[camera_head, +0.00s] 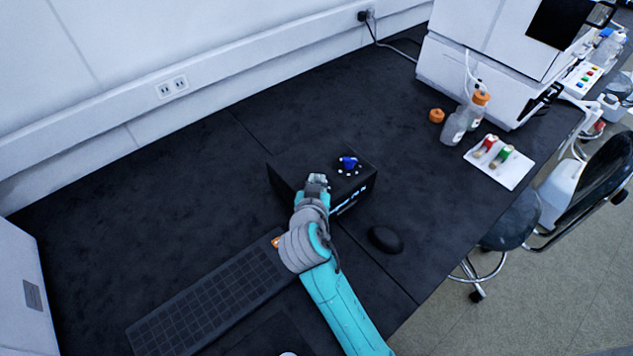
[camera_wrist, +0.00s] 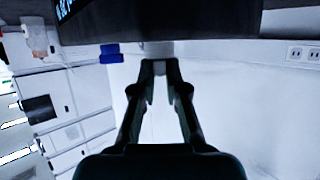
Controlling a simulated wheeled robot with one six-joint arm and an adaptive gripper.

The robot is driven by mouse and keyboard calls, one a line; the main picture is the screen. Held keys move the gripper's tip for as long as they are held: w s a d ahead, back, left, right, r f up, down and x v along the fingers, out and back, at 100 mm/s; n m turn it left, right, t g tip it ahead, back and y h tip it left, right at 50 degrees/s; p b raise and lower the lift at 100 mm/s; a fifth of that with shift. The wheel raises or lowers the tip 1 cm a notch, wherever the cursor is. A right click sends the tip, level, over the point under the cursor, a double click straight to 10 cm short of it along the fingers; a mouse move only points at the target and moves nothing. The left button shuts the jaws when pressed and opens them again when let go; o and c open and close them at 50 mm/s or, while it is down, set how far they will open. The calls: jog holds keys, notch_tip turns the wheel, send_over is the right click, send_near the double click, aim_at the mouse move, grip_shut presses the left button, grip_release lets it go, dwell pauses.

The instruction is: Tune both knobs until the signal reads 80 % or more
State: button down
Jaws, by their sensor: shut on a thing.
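A black box (camera_head: 300,160) stands on the dark bench. Its blue knob (camera_head: 348,163) sits on top inside a ring of white marks, apart from my gripper; it also shows in the wrist view (camera_wrist: 110,53). My gripper (camera_head: 317,180) is over the box's top, left of the blue knob. In the wrist view my gripper (camera_wrist: 160,68) has its fingers closed in around a pale grey knob (camera_wrist: 157,48), partly hidden by the fingertips. The lit display (camera_head: 347,202) on the box's front is partly blocked by my arm, and its reading is too small to make out.
A keyboard (camera_head: 205,305) lies in front of the box at the left, and a black mouse (camera_head: 385,239) lies at the right. Bottles (camera_head: 463,120) and a white tray of vials (camera_head: 510,172) stand farther right. The bench behind the box is clear.

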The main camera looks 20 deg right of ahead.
jog(key=shift+d+n+y, duration=0.15)
jog(key=shift+n+y, duration=0.15)
jog(key=n+y, duration=0.2)
jog(key=n+t+y, duration=0.1)
jog(key=n+y, duration=0.1)
jog(key=shift+s+d+t+y, duration=0.1)
jog(key=shift+d+t+y, duration=0.2)
jog(key=shift+d, duration=0.1)
jog(key=shift+d+n+y, duration=0.15)
jog(key=shift+n+y, duration=1.75)
jog(key=shift+y, duration=0.3)
jog(key=shift+n+g+y, duration=0.3)
jog(key=shift+g, duration=0.1)
jog(key=c, duration=1.2)
grip_release()
jog(key=shift+s, duration=0.1)
